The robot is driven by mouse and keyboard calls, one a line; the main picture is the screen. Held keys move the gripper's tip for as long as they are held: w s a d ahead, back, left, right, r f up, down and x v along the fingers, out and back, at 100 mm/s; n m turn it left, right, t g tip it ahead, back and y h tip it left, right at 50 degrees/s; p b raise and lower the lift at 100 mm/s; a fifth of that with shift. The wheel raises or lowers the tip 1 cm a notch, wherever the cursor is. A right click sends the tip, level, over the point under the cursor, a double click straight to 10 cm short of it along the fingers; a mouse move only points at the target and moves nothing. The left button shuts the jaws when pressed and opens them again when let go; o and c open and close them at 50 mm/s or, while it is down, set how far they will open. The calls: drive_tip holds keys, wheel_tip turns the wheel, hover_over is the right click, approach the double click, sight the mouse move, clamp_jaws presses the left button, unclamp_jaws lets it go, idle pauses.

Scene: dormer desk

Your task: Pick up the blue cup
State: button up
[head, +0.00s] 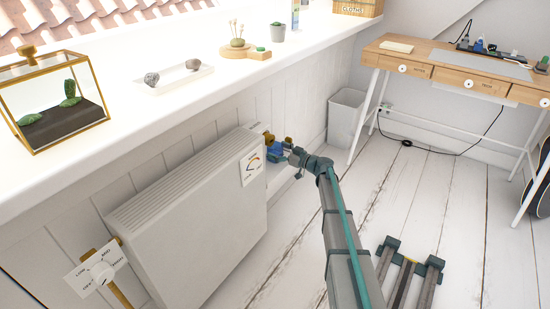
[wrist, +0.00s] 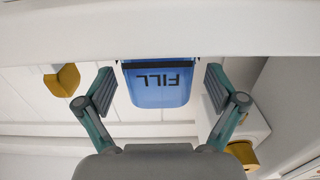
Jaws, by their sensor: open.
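The blue cup (wrist: 160,88) is marked FILL, which reads upside down in the wrist view. It lies between the two fingers of my gripper (wrist: 160,80), with a narrow gap on each side. The fingers are open, and I see no contact with the cup. A white edge crosses the top of the wrist view and meets the cup's upper end. In the head view, the blue cup (head: 274,155) shows small at the far end of the white heater, partly covered by my gripper (head: 281,150).
The white heater (head: 190,215) stands close to the left of my arm. A white windowsill (head: 210,90) runs above it. Brass knobs show left (wrist: 62,80) and right (wrist: 243,152) of the fingers. A white bin (head: 346,118) and desk (head: 450,70) stand beyond. The floor right of my arm is mostly clear.

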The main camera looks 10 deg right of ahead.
drive_tip(key=shift+x, duration=0.75)
drive_tip(key=c, duration=1.2)
drive_tip(key=shift+r, duration=0.15)
drive_tip(key=shift+c, duration=0.2)
